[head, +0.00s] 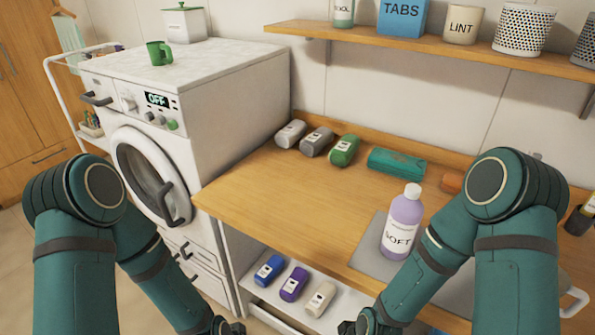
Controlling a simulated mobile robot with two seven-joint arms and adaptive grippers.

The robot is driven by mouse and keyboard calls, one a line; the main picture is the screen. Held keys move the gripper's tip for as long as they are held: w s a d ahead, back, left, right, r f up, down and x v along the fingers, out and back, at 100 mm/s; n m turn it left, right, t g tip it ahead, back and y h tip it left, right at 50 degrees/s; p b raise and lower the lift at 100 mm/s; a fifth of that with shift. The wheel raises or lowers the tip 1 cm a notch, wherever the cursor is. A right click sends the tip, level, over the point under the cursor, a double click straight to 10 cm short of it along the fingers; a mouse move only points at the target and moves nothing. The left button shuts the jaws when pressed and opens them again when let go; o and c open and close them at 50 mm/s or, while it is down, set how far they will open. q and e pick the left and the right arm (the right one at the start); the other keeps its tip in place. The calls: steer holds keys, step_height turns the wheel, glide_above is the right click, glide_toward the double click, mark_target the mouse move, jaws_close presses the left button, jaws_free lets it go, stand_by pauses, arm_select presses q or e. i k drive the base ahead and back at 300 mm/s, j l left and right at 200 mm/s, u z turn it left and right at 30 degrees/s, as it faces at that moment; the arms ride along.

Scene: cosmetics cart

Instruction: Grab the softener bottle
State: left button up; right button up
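The softener bottle (403,222) is lilac with a pale cap and a label reading SOFT. It stands upright on a grey mat (372,262) on the wooden counter, and my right forearm passes close to its lower right side in the picture. My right gripper (358,326) is at the bottom edge, lower left of the bottle and apart from it. My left gripper (232,327) is at the bottom edge, left of the open drawer. Both grippers are dark, small and partly cut off, so their fingers cannot be made out.
Grey and green bottles (344,151) lie along the back of the counter (290,195), beside a teal pack (397,162). An open lower tray (262,292) holds blue, purple and beige bottles. A washing machine (215,120) stands left; a shelf (420,47) hangs above. The counter's left middle is clear.

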mark_target(405, 214)
steer(key=k+z, duration=0.2)
steer(key=z, duration=0.5)
